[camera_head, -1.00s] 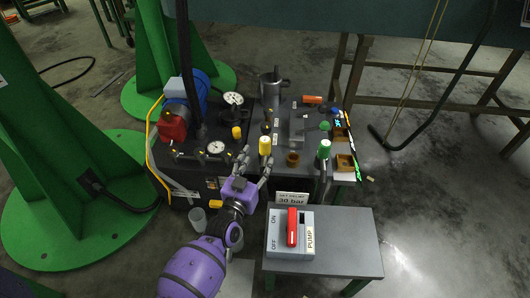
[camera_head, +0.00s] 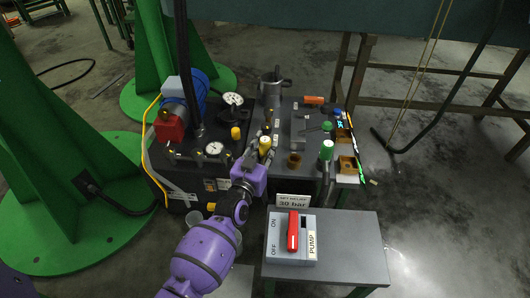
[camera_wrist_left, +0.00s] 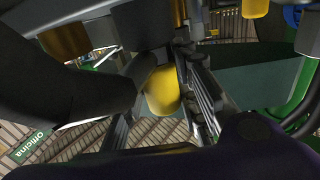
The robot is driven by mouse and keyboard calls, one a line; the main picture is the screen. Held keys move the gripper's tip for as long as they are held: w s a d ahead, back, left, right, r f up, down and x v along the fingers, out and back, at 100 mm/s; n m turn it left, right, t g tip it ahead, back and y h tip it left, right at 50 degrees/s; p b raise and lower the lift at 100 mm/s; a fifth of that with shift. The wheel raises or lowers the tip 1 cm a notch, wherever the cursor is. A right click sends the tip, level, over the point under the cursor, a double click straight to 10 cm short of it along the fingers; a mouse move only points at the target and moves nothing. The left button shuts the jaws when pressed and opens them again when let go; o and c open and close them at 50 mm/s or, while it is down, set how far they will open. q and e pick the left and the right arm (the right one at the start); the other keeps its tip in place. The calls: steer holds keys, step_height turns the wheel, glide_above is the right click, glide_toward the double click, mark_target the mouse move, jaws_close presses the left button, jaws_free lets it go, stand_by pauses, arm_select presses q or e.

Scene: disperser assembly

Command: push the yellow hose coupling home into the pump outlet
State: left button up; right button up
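A yellow coupling (camera_head: 265,142) stands upright on the near edge of the dark pump unit. My left gripper (camera_head: 260,153) is right at it, with a finger on each side. In the left wrist view the rounded yellow coupling (camera_wrist_left: 162,92) shows between the two fingers. The fingers look spread, and I cannot make out firm contact on both sides. The pump outlet under the coupling is hidden, so its seating cannot be told. A second yellow cap (camera_head: 236,133) is farther left on the unit. My right gripper is not in view.
A pressure gauge (camera_head: 214,148) and a red-and-blue motor (camera_head: 190,98) are on the left. A green-capped post (camera_head: 326,150) stands to the right. A grey stand (camera_head: 345,240) with a red-lever pump switch (camera_head: 292,232) is in front, close to my left arm.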

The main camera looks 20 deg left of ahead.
arm_select(q)
steer(key=c, duration=0.5)
steer(key=shift+r, duration=0.1)
jaws_close()
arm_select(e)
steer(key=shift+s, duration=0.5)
arm_select(q)
steer(key=shift+r, duration=0.1)
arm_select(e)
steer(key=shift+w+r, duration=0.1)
